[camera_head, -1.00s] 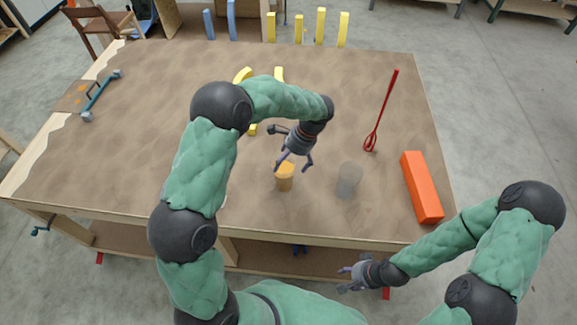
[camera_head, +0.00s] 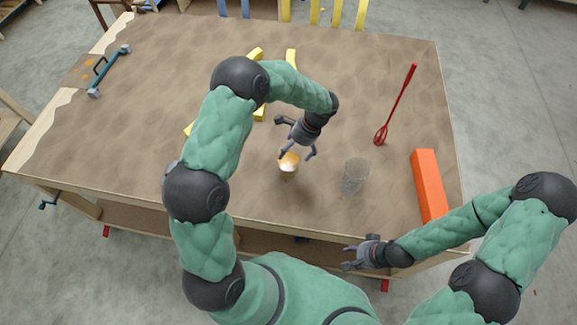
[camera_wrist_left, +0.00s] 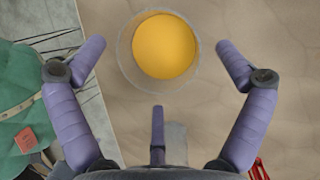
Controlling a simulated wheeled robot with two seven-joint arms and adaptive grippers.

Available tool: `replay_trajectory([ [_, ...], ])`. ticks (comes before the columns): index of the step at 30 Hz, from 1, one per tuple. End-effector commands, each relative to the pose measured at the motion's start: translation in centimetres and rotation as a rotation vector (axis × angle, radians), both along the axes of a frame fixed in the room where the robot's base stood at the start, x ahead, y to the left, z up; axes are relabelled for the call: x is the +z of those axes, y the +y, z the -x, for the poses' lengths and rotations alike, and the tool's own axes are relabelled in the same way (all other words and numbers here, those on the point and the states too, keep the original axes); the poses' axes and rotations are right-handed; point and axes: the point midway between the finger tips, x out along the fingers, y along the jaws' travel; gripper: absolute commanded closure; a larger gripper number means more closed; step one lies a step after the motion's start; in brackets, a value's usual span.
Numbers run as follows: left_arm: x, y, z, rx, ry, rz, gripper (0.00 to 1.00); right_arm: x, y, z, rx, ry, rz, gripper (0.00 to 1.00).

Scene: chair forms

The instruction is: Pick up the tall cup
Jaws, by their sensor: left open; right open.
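A cup with an orange-yellow filling (camera_head: 288,170) stands upright near the front middle of the table. In the left wrist view I look down into this cup (camera_wrist_left: 166,45), with its clear rim around the filling. A clear, empty-looking glass (camera_head: 355,177) stands to its right; I cannot tell which cup is taller. My left gripper (camera_head: 298,152) is open just above and beside the filled cup. In the wrist view its fingers (camera_wrist_left: 160,46) are spread on either side of the cup, apart from it. My right gripper (camera_head: 362,256) is open and empty at the table's front edge.
An orange block (camera_head: 429,185) lies at the table's right edge. A red whisk-like tool (camera_head: 396,105) lies behind the glass. Yellow pieces (camera_head: 291,58) lie behind my left arm. The table's left-middle (camera_head: 120,130) is clear.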

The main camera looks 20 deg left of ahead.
Motion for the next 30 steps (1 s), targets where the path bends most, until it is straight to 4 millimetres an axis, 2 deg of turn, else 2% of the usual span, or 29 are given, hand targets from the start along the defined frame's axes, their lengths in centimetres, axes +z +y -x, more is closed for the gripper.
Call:
replay_trajectory([
  [9,-3.7,1.3,1.0,0.000,0.004,0.000,0.00,0.9,0.0,0.0,0.000,0.000,0.000,0.53],
  [17,-4.0,1.3,1.0,-0.001,0.001,0.001,0.00,0.9,0.0,0.0,0.000,0.000,0.000,0.53],
  [18,-4.0,1.3,1.0,-0.001,0.001,0.001,0.03,0.9,0.0,0.0,0.000,0.000,0.000,0.53],
  [21,-4.0,1.3,1.0,-0.001,0.001,0.001,0.29,0.9,0.0,0.0,0.000,0.000,0.000,0.53],
  [22,-4.0,1.3,1.0,0.000,0.001,0.001,0.34,0.9,0.0,0.0,0.000,0.000,0.000,0.53],
  [30,-3.9,1.4,0.9,0.001,0.000,0.000,0.34,0.9,0.0,0.0,0.000,0.000,0.000,0.53],
])
